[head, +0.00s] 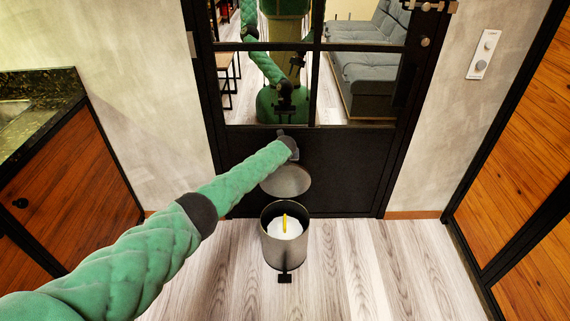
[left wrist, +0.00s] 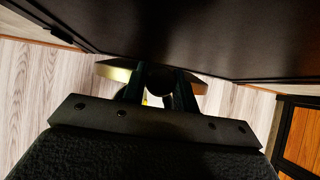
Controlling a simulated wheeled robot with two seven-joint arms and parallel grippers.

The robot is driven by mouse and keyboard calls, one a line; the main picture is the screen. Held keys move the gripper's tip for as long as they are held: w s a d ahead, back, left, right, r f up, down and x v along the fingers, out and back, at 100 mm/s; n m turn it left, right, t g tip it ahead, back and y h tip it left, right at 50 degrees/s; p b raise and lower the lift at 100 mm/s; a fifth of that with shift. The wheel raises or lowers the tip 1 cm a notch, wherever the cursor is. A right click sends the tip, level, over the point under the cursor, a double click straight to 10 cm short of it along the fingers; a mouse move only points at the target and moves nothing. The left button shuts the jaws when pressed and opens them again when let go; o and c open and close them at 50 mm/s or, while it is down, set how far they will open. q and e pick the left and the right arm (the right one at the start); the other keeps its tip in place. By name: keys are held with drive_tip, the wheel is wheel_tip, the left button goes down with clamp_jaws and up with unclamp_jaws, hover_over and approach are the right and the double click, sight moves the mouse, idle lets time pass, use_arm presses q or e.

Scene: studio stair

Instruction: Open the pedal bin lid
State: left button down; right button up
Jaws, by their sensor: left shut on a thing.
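The pedal bin (head: 284,252) is a grey metal cylinder standing upright on the floor in front of the black door. Its round grey lid (head: 288,181) is tilted up behind the open mouth, so a white inside and a yellow item (head: 285,222) show. The black pedal (head: 285,277) is at the bin's front foot. My left gripper (head: 289,157) is at the lid's upper edge, shut on the lid; the fingers are partly hidden by my wrist. In the left wrist view the fingers (left wrist: 157,92) meet the lid's edge (left wrist: 115,72). My right gripper is not directly seen.
The black-framed glass door (head: 345,168) is close behind the lid and reflects a green robot. A wooden cabinet (head: 75,190) with a dark counter stands at left, wooden panels (head: 520,150) at right. The floor (head: 375,270) around the bin is clear.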

use_arm(q)
drive_tip(key=shift+w, duration=0.15)
use_arm(e)
drive_tip(key=shift+w+f, duration=0.1)
drive_tip(key=shift+f, duration=0.3)
use_arm(q)
drive_tip(key=c, duration=1.1)
unclamp_jaws()
drive_tip(key=shift+v, duration=0.75)
drive_tip(key=p+v, duration=0.1)
drive_tip(key=v, duration=0.5)
use_arm(e)
drive_tip(key=shift+g, duration=0.3)
drive_tip(key=r, duration=0.4)
drive_tip(key=shift+s+d, duration=0.2)
drive_tip(key=shift+s, duration=0.15)
